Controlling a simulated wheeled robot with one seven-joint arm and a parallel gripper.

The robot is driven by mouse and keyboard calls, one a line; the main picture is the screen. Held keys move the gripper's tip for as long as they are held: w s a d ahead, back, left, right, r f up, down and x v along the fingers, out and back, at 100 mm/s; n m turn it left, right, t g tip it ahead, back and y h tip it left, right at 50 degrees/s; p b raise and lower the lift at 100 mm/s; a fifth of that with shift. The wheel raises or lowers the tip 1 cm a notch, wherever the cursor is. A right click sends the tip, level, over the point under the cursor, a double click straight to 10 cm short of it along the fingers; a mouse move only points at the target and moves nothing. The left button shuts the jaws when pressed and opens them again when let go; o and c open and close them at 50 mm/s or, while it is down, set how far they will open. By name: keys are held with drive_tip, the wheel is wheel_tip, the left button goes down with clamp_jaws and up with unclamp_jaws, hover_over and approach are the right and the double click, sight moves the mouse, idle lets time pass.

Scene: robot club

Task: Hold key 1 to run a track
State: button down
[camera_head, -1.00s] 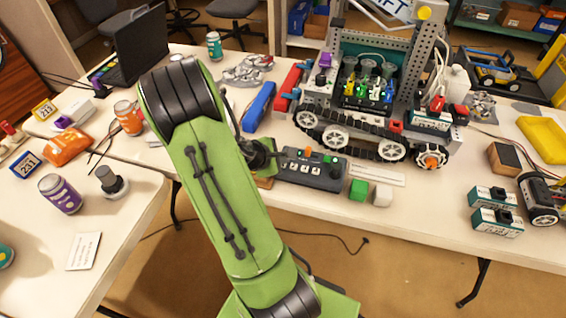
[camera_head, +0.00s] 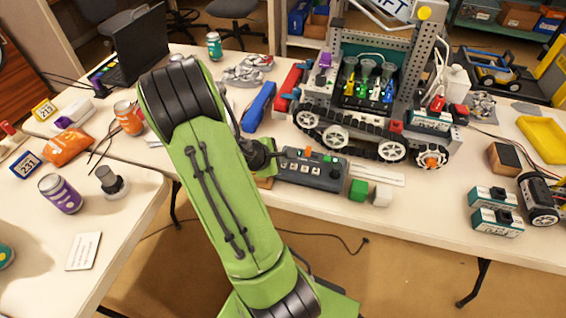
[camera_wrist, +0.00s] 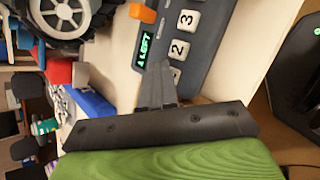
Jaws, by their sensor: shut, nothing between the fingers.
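The grey control box (camera_head: 310,171) lies on the table in front of the tracked robot, with white keys, an orange part and a small display. In the wrist view the display (camera_wrist: 146,46) glows green and seems to read "4 LEFT". Key 2 (camera_wrist: 179,49) and key 3 (camera_wrist: 187,19) show clearly. Key 1 is hidden or mostly covered by the fingertips. My gripper (camera_wrist: 161,70) is shut and empty, its tips at the box beside key 2. I cannot tell whether they touch a key. The tracked robot (camera_head: 360,142) has black tracks with white wheels.
A green block (camera_head: 358,190) and a white block (camera_head: 382,195) sit just right of the box. A blue object (camera_head: 259,107) lies behind my gripper. Small teal-and-white boxes (camera_head: 497,222) stand at the right. The front table edge is close to the box.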

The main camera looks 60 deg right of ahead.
idle(0.4)
drive_tip(key=shift+r+p, duration=0.8)
wheel_tip(320, 180, up, 5)
drive_tip(key=p, duration=0.4)
drive_tip(key=shift+p, duration=0.35)
